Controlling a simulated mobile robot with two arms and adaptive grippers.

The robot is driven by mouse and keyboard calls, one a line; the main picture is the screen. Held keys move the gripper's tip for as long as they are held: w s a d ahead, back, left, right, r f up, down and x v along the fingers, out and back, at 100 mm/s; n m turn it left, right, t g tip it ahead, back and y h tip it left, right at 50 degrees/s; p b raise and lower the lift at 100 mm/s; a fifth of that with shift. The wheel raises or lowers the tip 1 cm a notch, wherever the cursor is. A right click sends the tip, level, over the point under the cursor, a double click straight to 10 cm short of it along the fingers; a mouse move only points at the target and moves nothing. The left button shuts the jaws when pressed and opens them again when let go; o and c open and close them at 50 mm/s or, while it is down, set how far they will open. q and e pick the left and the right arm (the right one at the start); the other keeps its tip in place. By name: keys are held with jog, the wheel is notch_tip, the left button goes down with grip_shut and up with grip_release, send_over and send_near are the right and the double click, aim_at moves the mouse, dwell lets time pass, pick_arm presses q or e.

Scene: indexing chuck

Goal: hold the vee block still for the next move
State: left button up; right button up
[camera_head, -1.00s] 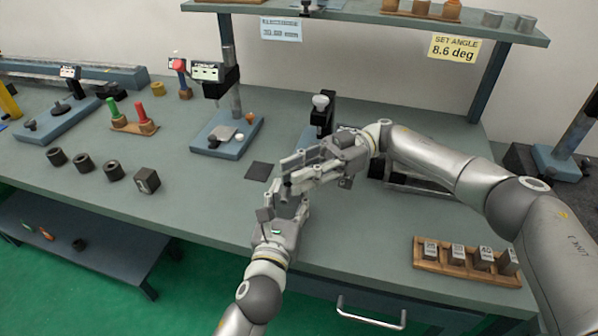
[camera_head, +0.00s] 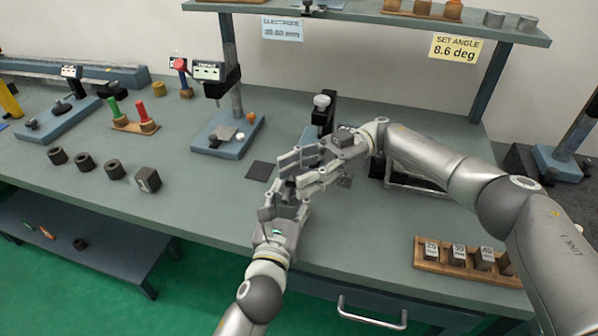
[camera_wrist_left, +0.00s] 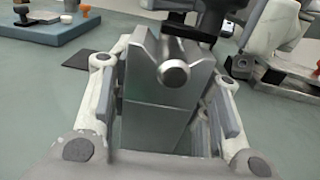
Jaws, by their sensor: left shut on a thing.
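The grey metal vee block (camera_wrist_left: 158,100) stands between the fingers of my left gripper (camera_wrist_left: 165,110) in the left wrist view. My left gripper is shut on it, with a finger along each side. A round metal pin (camera_wrist_left: 174,73) lies end-on at the block's notched top. In the head view my left gripper (camera_head: 285,203) is near the bench's front edge, and the block is mostly hidden by the fingers. My right gripper (camera_head: 300,170) is just above and beyond it, its fingers close to my left gripper's. Whether it holds the pin is unclear.
A wooden rack of numbered blocks (camera_head: 465,262) sits at the front right. A blue gauge stand (camera_head: 222,138), a dark square pad (camera_head: 259,171) and several dark rings (camera_head: 84,162) lie left of the grippers. A clamp with a white knob (camera_head: 321,102) stands behind.

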aim_at(300, 173)
pick_arm(q)
jog(key=shift+f, duration=0.3)
pick_arm(e)
jog(key=shift+r, duration=0.1)
notch_tip(300, 173, up, 10)
jog(key=shift+f, duration=0.1)
pick_arm(q)
jog(key=o, duration=1.2)
jog(key=shift+r, duration=0.15)
